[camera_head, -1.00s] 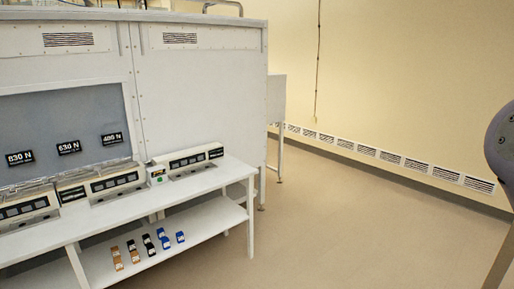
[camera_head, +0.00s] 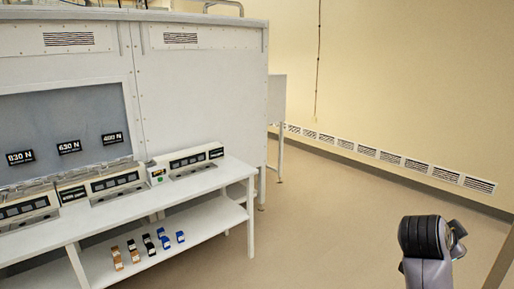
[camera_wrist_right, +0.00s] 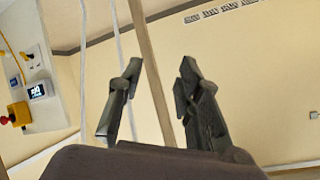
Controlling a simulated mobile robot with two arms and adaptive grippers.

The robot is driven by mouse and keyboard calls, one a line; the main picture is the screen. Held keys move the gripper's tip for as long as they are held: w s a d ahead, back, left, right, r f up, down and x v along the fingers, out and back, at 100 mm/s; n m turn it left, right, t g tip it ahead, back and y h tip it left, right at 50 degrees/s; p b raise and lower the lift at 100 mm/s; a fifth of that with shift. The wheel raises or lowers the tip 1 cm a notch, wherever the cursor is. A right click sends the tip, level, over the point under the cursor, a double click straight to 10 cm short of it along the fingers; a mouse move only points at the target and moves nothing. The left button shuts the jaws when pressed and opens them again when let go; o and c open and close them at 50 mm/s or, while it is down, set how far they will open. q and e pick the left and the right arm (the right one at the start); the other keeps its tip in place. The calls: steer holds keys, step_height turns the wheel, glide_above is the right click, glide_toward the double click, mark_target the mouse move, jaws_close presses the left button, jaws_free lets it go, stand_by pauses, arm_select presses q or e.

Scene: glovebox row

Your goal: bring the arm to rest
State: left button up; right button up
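My right gripper (camera_wrist_right: 157,80) shows in the right wrist view with its two dark fingers spread apart. Nothing is held between them; only the wall and a brown post (camera_wrist_right: 150,70) show behind. In the head view a grey and black part of my arm (camera_head: 426,250) stands at the lower right, over open floor and clear of the bench. The gripper itself does not show there. My left gripper is in neither view.
A white bench (camera_head: 150,207) with several instruments stands before the glovebox (camera_head: 200,90) at left. Small coloured items lie on its lower shelf (camera_head: 205,222). A panel with a red button (camera_wrist_right: 4,120) is left in the wrist view. Floor (camera_head: 330,220) is free.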

steer(key=s+a+f+n+y, duration=0.3)
steer(key=s+a+f+n, duration=0.25)
steer(key=f, duration=0.45)
steer(key=s+a+f+n+y, duration=0.2)
steer(key=s+a+f+n, duration=0.35)
steer(key=f, duration=0.55)
steer(key=s+a+f+n+g+y, duration=0.2)
steer(key=s+a+f+n+y, duration=0.15)
steer(key=s+a, duration=0.35)
steer(key=s+a+f+n+g+y, duration=0.15)
steer(key=s+a+f+n, duration=0.3)
steer(key=s, duration=0.55)
step_height(320, 180, down, 34)
steer(key=s+b, duration=0.2)
steer(key=b, duration=0.6)
steer(key=s+d+f+g+b, duration=0.1)
steer(key=s+f+b, duration=0.2)
steer(key=s+f, duration=0.5)
steer(key=s+d+f+g+b, duration=0.1)
steer(key=s+d+f+b, duration=0.1)
steer(key=s+f, duration=0.6)
step_height(320, 180, down, 7)
steer(key=shift+s+f+n+b, duration=0.1)
steer(key=shift+s+n+b, duration=0.25)
steer(key=shift+b, duration=0.4)
steer(key=shift+s+d, duration=0.1)
